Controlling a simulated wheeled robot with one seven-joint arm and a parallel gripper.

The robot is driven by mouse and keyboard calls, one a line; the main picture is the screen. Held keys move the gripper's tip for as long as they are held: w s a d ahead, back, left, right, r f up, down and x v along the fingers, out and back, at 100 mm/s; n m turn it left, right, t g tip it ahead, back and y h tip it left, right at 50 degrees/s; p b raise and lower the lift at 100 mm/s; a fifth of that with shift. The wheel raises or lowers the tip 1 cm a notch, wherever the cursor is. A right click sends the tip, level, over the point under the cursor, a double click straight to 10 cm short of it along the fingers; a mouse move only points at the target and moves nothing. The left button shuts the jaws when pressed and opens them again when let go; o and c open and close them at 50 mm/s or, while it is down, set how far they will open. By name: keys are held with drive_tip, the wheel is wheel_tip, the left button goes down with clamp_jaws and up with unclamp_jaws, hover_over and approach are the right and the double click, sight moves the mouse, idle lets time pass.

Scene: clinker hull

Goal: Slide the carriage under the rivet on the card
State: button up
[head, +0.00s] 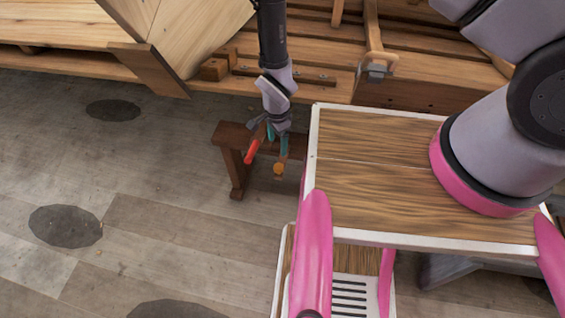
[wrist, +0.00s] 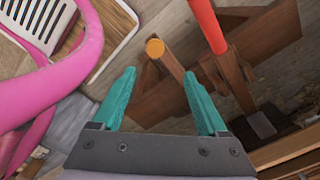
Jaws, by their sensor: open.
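My gripper (head: 276,138) is open, pointing down over a small dark wooden trestle (head: 237,137) beside the hull. In the wrist view its two teal fingers (wrist: 159,74) stand apart with nothing held between them. A red handle (head: 252,151) and a round orange-brown handle end (head: 279,168) show just below the fingers. In the wrist view the red handle (wrist: 208,25) is beyond the right finger, and the orange-brown end (wrist: 155,47) shows ahead of the gap. I cannot make out a carriage, a rivet or a card for certain.
A wooden block (head: 214,69) and a dark rail (head: 285,75) lie along the hull's near plank. A wooden clamp-like piece (head: 376,52) hangs at the hull further right. My wood-topped base with pink sides is close on the right. The floor (head: 140,190) at left is open.

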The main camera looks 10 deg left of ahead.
sight(279, 167)
drive_tip(key=f, duration=0.8)
drive_tip(key=s+f, duration=0.1)
drive_tip(key=f, duration=0.3)
drive_tip(key=shift+d, duration=0.25)
drive_tip(key=shift+w, duration=0.1)
clamp_jaws()
idle(0.9)
